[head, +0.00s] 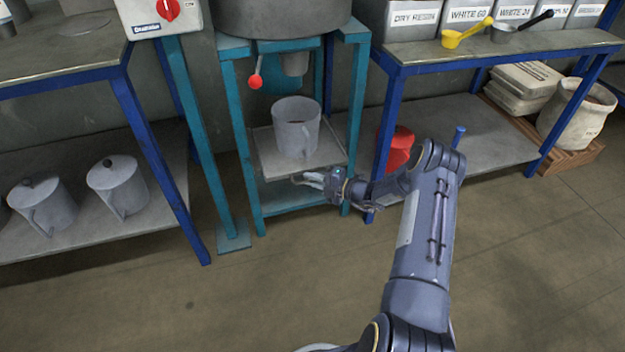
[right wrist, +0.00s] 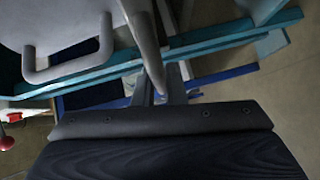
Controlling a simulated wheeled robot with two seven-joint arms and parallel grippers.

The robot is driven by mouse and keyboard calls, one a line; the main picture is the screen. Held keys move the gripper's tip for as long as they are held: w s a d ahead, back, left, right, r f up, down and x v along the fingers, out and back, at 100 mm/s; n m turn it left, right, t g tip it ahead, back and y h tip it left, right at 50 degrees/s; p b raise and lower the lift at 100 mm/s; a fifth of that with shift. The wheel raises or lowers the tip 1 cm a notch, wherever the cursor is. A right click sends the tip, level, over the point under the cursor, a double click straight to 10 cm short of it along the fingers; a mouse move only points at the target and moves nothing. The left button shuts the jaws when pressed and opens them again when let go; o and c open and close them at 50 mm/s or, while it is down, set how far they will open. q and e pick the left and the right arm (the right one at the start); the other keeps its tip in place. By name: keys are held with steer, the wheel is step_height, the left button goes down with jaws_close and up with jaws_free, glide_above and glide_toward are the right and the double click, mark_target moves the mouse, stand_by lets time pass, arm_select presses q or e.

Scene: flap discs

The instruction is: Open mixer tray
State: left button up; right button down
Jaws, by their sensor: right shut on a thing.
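The mixer tray (head: 264,155) is a flat grey plate inside the mixer's teal frame (head: 245,130). A grey jug (head: 293,130) stands upright on it, below the mixer's outlet. My right gripper (head: 308,180) is at the tray's front edge, below the jug, and is shut on the tray's front part. The exact grip is small in the head view. In the right wrist view, a grey upright edge (right wrist: 143,45) runs down to the fingers, and the jug's handle (right wrist: 72,62) shows at the left. My left gripper is not in view.
A lever with a red knob (head: 255,82) hangs at the mixer's left. A left shelf holds lidded grey jugs (head: 118,187). A right bench (head: 440,55) holds labelled bins, with a red container (head: 397,148) below. The floor (head: 250,290) in front is clear.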

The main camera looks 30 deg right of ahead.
steer(key=s+a+p, duration=0.3)
steer(key=s+p, duration=0.1)
steer(key=s, duration=0.8)
steer(key=s+a+p, duration=0.2)
steer(key=s+p, duration=0.3)
steer(key=s, duration=0.7)
steer(key=shift+a, duration=0.4)
steer(key=c, duration=1.5)
jaws_free()
steer(key=p+v, duration=0.1)
steer(key=v, duration=0.7)
steer(key=shift+w, duration=0.1)
